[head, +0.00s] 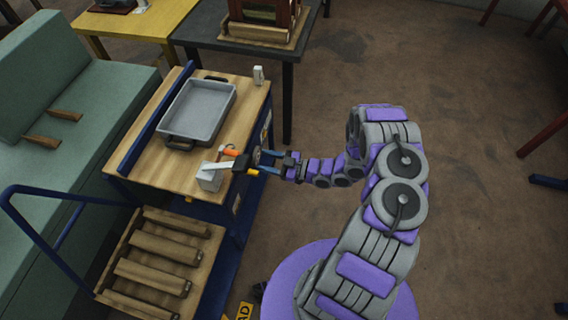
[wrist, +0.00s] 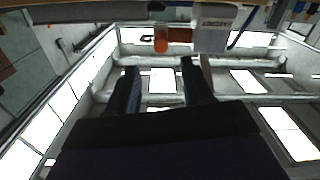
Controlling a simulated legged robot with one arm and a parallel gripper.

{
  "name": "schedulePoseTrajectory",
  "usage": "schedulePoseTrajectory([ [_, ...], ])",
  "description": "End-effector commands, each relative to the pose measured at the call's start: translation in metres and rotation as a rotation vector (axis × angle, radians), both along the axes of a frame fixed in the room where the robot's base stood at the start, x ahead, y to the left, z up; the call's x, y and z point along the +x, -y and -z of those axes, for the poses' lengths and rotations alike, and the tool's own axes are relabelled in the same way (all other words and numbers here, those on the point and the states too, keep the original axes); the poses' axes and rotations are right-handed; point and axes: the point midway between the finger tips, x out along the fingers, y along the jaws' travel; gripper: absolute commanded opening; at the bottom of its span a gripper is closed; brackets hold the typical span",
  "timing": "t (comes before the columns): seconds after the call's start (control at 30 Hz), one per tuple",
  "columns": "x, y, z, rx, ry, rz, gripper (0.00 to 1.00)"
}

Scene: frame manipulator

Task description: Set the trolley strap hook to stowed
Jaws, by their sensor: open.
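The trolley (head: 150,165) has a wooden top and a dark blue frame. At its front right corner is a pale block (head: 209,176) with a light bar, an orange piece (head: 232,152) and a dark, yellow-tipped end (head: 252,171). I cannot tell which part is the strap hook. My gripper (head: 268,162) is open beside the trolley's right edge, close to the dark end; contact is unclear. In the wrist view its two dark fingers (wrist: 160,82) are apart with nothing seen between them. An orange piece (wrist: 161,40) and a pale block (wrist: 212,28) lie beyond the fingertips.
A grey tray (head: 198,112) lies on the trolley top, with a small white item (head: 258,75) near the far edge. A slatted wooden platform (head: 160,262) and blue handrail (head: 50,190) are in front. A green sofa (head: 60,100) stands left. Floor (head: 480,200) at right is mostly clear.

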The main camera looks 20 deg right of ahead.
Motion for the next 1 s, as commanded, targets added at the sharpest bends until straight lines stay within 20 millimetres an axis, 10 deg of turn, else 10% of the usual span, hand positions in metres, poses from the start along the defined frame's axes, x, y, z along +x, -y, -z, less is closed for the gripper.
schedulePoseTrajectory([
  [0.77,-0.034,0.047,0.001,0.000,-0.002,0.000,0.51],
  [1.0,-0.013,0.056,0.018,-0.087,-0.039,0.024,0.30],
])
